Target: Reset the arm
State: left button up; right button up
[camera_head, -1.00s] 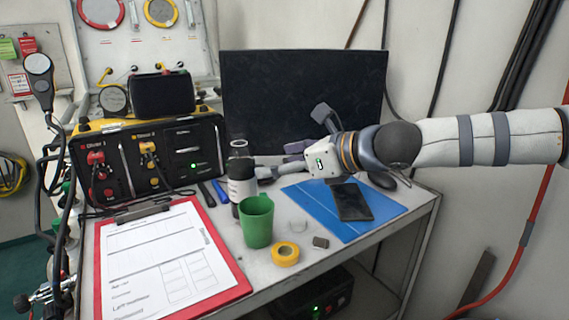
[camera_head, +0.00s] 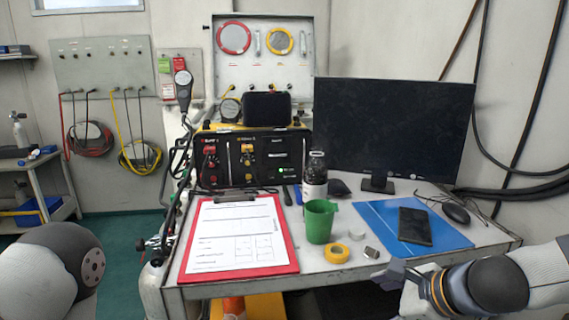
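My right arm comes in at the lower right, in front of the table's front edge. Its gripper (camera_head: 392,276) points left, below the blue folder, and looks empty; I cannot make out whether its fingers are apart. My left arm shows only as a rounded link at the lower left; its gripper is out of view. On the table (camera_head: 490,240) stand a green cup (camera_head: 320,222) and a black-and-white bottle (camera_head: 315,178). A yellow tape roll (camera_head: 337,253) lies in front of the cup. A black phone (camera_head: 415,226) lies on the blue folder (camera_head: 375,212).
A red clipboard (camera_head: 287,240) with papers covers the table's left part. Behind it stands the diver air panel (camera_head: 262,160). A black monitor (camera_head: 395,125) stands at the back and a mouse (camera_head: 456,213) at the right. A gas cylinder (camera_head: 155,290) stands left of the table. Green floor is open further left.

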jog(key=s+d+f+n+g+h, duration=0.1)
jog(key=s+f+n+g+h, duration=0.3)
jog(key=s+f+n, duration=1.1)
jog(key=s+d+f+n+g, duration=0.2)
jog(key=s+n, duration=0.1)
jog(key=s, duration=0.7)
jog(key=s+d+f+n+g+h, duration=0.1)
jog(key=s+d+f+n+g, duration=0.1)
jog(key=s, duration=0.8)
jog(key=f+n, duration=0.1)
jog(key=n, duration=0.1)
jog(key=shift+s+f+n, duration=0.25)
jog(key=shift+s+n, duration=0.05)
